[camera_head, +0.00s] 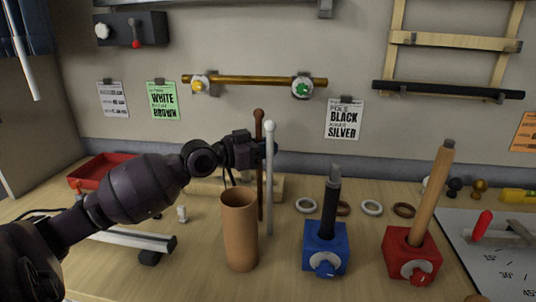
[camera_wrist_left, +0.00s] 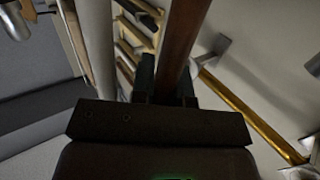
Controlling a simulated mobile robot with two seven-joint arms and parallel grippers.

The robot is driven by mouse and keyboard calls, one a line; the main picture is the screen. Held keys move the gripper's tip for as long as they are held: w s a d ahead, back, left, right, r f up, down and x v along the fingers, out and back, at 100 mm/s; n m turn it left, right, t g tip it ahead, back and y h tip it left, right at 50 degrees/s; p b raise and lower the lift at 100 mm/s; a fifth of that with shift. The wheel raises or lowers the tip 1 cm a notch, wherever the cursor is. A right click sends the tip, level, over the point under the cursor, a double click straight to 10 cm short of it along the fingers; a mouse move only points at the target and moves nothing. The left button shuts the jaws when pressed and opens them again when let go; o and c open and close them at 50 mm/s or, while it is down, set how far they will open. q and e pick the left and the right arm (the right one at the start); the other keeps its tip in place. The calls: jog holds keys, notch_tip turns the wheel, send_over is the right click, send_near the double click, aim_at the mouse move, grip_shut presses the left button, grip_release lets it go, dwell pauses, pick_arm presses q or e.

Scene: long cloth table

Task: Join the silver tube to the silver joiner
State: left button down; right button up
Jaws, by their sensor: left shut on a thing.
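My left gripper (camera_head: 262,149) is shut around a brown rod (camera_head: 259,180), just below its round top. In the left wrist view, the brown rod (camera_wrist_left: 181,38) passes between the fingers (camera_wrist_left: 168,84). A pale whitish-grey rod (camera_head: 269,185) with a knob top stands close beside it, apart from the fingers. A blue block (camera_head: 325,249) holds an upright black tube (camera_head: 329,208) with a small grey tip (camera_head: 335,173), perhaps a joiner. I cannot tell which piece is the silver tube. My right gripper is out of view.
An orange-brown cylinder (camera_head: 239,232) stands in front of the rods. Several rings, including a white one (camera_head: 372,208), lie behind the blocks. A pale bar (camera_head: 133,238) lies left. A red tray (camera_head: 97,170) sits at back left. An angle board (camera_head: 490,262) is at right.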

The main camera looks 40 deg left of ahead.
pick_arm(q)
jog(key=shift+f, duration=0.75)
jog(key=c, duration=1.1)
grip_release()
